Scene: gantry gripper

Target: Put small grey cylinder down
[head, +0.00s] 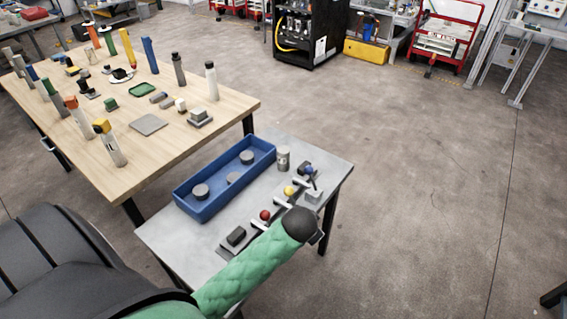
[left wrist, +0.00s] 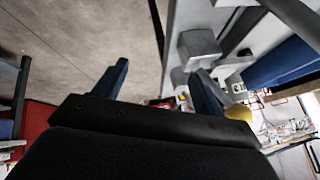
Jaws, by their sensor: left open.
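A small grey cylinder (head: 283,158) stands upright on the grey side table (head: 178,236), just right of the blue tray (head: 190,211). Several flat grey round pieces, one of them here (head: 200,191), are in the tray. I cannot tell which of these is the task's cylinder. My left arm's dark end is over the table's right front part in the head view, and its fingers are hidden there. In the left wrist view my left gripper (left wrist: 160,74) has its two fingers wide apart, with nothing seen held between them. My right gripper is not in view.
Levers with red (head: 265,215), yellow (head: 289,190) and blue (head: 309,170) knobs stand along the side table. A wooden table (head: 190,125) with many upright coloured pieces lies behind left. The floor to the right is open.

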